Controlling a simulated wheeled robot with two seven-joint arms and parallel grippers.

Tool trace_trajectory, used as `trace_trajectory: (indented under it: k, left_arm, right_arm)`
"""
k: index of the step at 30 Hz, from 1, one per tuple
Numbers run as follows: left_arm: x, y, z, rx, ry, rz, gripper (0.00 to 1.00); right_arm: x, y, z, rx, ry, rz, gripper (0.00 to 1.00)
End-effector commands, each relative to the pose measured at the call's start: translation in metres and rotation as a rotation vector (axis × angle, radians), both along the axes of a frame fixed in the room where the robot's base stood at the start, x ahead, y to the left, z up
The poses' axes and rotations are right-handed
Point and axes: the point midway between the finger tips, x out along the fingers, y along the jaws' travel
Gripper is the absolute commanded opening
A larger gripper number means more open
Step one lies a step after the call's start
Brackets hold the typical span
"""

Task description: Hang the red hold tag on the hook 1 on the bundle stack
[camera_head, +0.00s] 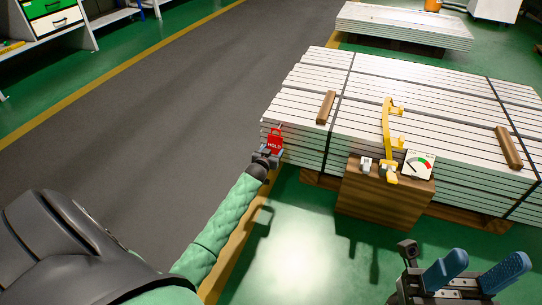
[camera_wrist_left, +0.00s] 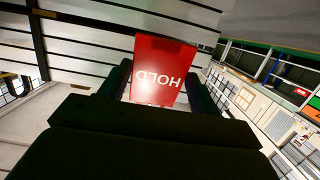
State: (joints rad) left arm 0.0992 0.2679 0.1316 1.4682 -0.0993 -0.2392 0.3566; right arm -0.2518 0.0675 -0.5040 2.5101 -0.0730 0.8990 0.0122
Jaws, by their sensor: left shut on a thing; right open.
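The red hold tag (camera_head: 275,141) is in my left gripper (camera_head: 269,155), which is shut on its lower part. The tag stands up from the fingers in front of the left near corner of the bundle stack (camera_head: 310,84); contact with the stack cannot be told. In the left wrist view the tag (camera_wrist_left: 163,68) shows its HOLD face, lettering upside down, between the dark fingers. A yellow upright piece (camera_head: 387,125) with hook-like arms is at the stack's near side; no hook number is readable. My right gripper (camera_head: 491,263) is open and empty at the lower right, its blue fingers apart.
Two wooden blocks (camera_head: 326,107) (camera_head: 509,148) lie on the stack. A second stack (camera_head: 405,28) is behind. The grey aisle floor (camera_head: 165,110) at left is clear.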

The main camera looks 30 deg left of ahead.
Motion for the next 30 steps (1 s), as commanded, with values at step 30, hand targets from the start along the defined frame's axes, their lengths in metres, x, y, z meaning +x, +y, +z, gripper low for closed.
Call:
trace_trajectory:
  k: [30]
  left_arm:
    - [0.034, 0.008, -0.013, 0.0, 0.001, 0.0, 0.44]
  right_arm:
    - [0.001, 0.005, -0.021, -0.038, 0.012, -0.011, 0.52]
